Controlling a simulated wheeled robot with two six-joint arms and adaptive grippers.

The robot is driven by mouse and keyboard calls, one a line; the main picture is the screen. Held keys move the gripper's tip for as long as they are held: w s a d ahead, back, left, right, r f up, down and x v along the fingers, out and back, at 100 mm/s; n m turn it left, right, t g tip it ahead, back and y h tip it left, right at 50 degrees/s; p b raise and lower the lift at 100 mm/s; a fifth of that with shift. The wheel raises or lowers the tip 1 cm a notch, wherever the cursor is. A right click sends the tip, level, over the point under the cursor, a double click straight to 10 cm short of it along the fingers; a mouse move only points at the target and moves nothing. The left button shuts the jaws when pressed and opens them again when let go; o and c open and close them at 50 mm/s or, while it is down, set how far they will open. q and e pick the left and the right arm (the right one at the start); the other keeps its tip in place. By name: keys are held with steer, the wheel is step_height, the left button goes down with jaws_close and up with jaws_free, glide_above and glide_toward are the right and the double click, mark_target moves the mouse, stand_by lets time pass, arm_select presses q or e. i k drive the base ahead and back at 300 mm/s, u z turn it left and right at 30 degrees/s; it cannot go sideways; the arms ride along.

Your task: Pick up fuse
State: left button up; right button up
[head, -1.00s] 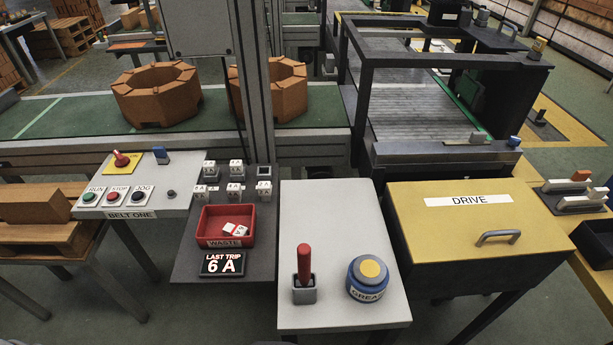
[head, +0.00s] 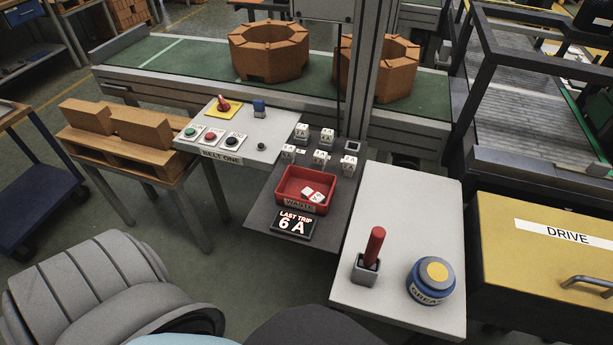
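Several small white fuse blocks with dark lettering stand on the dark grey panel (head: 262,213). Two are at the back, one left (head: 302,130) and one right (head: 327,136). A front row has a left block (head: 288,152), a middle block (head: 321,158) and a right block (head: 347,164); their ratings are too small to read surely. A dark square socket (head: 352,146) is at the panel's back right. White pieces (head: 312,194) lie in the red WASTE tray (head: 278,190). A display (head: 292,223) reads "LAST TRIP 6 A". Neither gripper is in view.
The BELT ONE console (head: 235,140) with buttons and a red switch stands left of the panel. A pale table (head: 400,215) at right holds a red-handled tool (head: 374,245) and a blue GREASE tin (head: 431,281). The yellow DRIVE box (head: 520,265) stands further right.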

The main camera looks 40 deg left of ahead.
mark_target(289, 151)
steer(key=u, duration=1.35)
